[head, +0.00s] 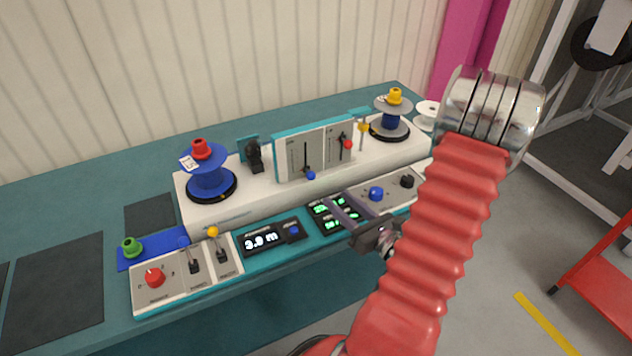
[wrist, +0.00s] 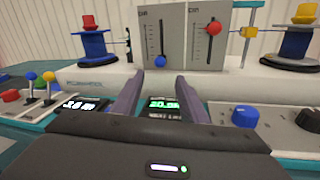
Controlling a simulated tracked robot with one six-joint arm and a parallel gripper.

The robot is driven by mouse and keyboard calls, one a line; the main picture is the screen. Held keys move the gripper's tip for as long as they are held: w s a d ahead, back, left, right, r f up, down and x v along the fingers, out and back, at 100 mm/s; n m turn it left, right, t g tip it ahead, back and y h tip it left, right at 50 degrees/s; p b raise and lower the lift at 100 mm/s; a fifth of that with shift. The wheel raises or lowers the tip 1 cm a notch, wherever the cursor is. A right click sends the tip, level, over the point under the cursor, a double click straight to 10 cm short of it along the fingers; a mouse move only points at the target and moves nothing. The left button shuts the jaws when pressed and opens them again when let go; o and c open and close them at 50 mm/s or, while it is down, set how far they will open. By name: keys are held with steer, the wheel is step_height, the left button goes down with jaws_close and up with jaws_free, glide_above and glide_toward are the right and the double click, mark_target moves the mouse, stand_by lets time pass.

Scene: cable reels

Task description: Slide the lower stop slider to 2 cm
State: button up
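An upright grey panel with teal edges (head: 324,147) carries two vertical slots with scales. The left slot has a blue slider knob (head: 311,175) near its bottom; it also shows in the wrist view (wrist: 160,62). The right slot has a red slider knob (head: 348,144), higher up in the wrist view (wrist: 213,29). I cannot read which is labelled the lower stop. My gripper (head: 345,204) is open and empty, in front of the panel and above the console displays. In the wrist view its two fingers (wrist: 158,82) point toward the panel, apart from the blue knob.
A blue reel (head: 210,180) with a red cap stands left of the panel. A grey-and-blue reel (head: 390,122) with a yellow cap stands right. A yellow guide (head: 363,127) is beside the panel. Lit displays, levers and a blue knob (head: 376,194) line the console below.

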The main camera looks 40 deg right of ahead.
mark_target(314, 178)
steer(key=shift+w+d, duration=0.15)
steer(key=shift+w, duration=1.6)
steer(key=shift+w+d, duration=0.15)
steer(key=shift+w, duration=1.6)
steer(key=shift+w+d, duration=0.15)
steer(key=shift+w, duration=1.6)
jaws_close()
